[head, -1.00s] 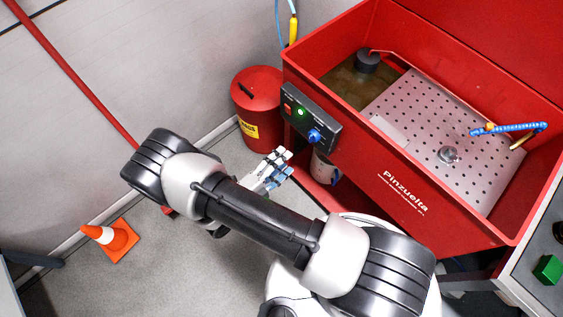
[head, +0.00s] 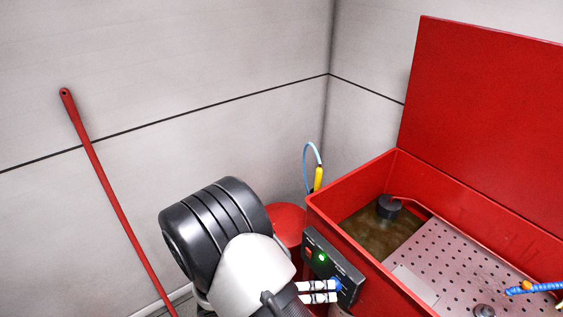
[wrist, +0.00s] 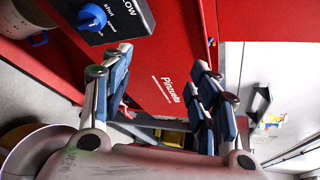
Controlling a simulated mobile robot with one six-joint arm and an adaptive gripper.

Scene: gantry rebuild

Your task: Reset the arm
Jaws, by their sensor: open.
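My arm shows in the head view at the bottom middle, with its black and white elbow raised and the rest cut off by the lower edge. My gripper (head: 318,292) is just in front of the black control panel (head: 330,268) of the red parts washer (head: 385,272). In the wrist view my gripper (wrist: 165,80) is open, with its blue-padded fingers apart and nothing between them. The panel's blue knob (wrist: 92,17) is left of the fingers there. Whether a finger touches the panel I cannot tell.
The washer's red lid (head: 485,120) stands open. A red bin (head: 287,222) is partly hidden behind my arm. A red pole (head: 108,185) leans on the left wall. A yellow-ended blue hose (head: 318,178) hangs near the corner. The space above my arm is clear.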

